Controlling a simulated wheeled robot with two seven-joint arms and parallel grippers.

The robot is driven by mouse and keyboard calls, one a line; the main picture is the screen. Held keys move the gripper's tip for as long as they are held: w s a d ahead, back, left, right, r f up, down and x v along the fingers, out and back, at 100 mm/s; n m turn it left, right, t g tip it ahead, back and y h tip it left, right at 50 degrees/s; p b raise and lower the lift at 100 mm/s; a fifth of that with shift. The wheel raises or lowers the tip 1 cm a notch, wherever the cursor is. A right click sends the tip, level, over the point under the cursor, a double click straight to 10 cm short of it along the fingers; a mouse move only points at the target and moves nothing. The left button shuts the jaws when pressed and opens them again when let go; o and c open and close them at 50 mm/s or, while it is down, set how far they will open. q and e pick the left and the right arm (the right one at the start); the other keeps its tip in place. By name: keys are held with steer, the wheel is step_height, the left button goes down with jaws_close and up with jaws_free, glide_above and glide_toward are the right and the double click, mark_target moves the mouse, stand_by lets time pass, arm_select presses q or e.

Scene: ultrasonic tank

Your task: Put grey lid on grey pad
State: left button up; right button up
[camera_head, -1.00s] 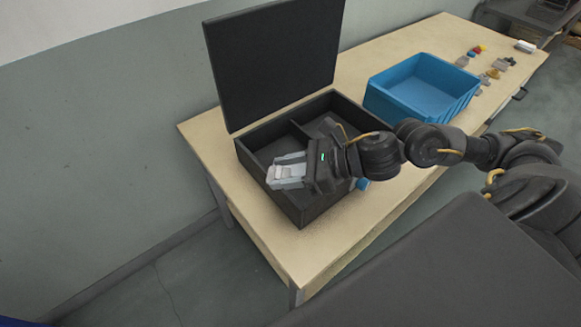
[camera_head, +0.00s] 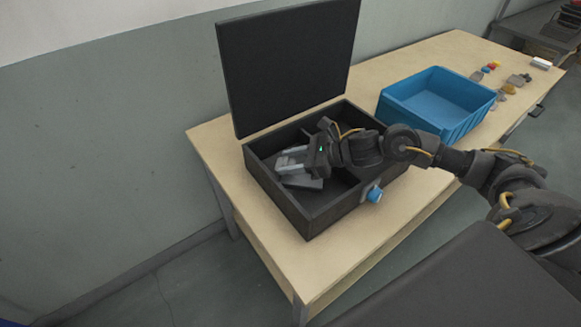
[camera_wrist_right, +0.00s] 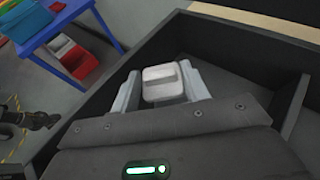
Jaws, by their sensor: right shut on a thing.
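My right gripper (camera_head: 290,161) is inside the open black tank (camera_head: 312,219), low over its left part. In the right wrist view its two pale fingers are shut on the grey lid (camera_wrist_right: 163,83), a small light-grey block with rounded corners and a raised ridge. In the head view the lid is hard to tell from the fingers. A flat grey patch (camera_head: 304,184) shows just below the gripper on the tank floor and looks like the grey pad. I cannot tell whether the lid touches it. My left gripper is not in view.
The tank's tall black lid (camera_head: 290,65) stands open behind it. A blue knob (camera_head: 375,194) sits on the tank's front. A blue bin (camera_head: 440,127) stands to the right on the wooden table (camera_head: 265,248). Several small items lie farther right.

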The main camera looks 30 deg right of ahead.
steer(key=shift+w+d+f, duration=0.15)
steer(key=shift+w+f, duration=0.15)
steer(key=shift+f, duration=0.1)
step_height(320, 180, down, 3)
steer(key=shift+w+f, duration=0.1)
steer(key=shift+f, duration=0.1)
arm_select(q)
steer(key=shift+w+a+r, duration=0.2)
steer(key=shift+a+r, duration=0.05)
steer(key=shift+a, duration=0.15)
arm_select(e)
steer(key=shift+f, duration=0.2)
steer(key=o, duration=1)
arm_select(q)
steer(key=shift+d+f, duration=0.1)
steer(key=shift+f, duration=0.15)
